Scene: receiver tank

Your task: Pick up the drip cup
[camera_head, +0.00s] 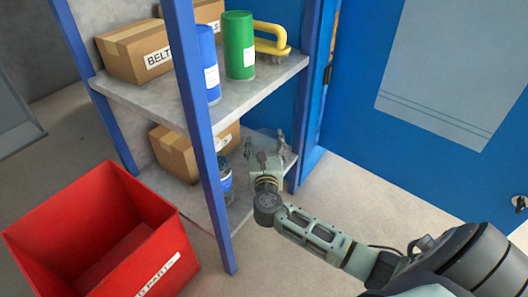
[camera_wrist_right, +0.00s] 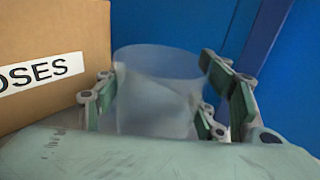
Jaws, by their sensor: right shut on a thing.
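The drip cup (camera_wrist_right: 158,90) is a clear, frosted cylinder that stands upright between the fingers of my right gripper in the right wrist view. My right gripper (camera_head: 268,160) reaches into the lower shelf (camera_head: 205,200) in the head view and is shut on the cup. In the head view the cup (camera_head: 262,138) shows only faintly behind the fingers. I cannot tell whether its base touches the shelf. My left gripper is not in view.
Blue posts (camera_head: 207,150) frame the shelves. The upper shelf (camera_head: 150,100) holds boxes, cans and a yellow-handled brush (camera_head: 272,40). A red bin (camera_head: 90,235) stands at left.

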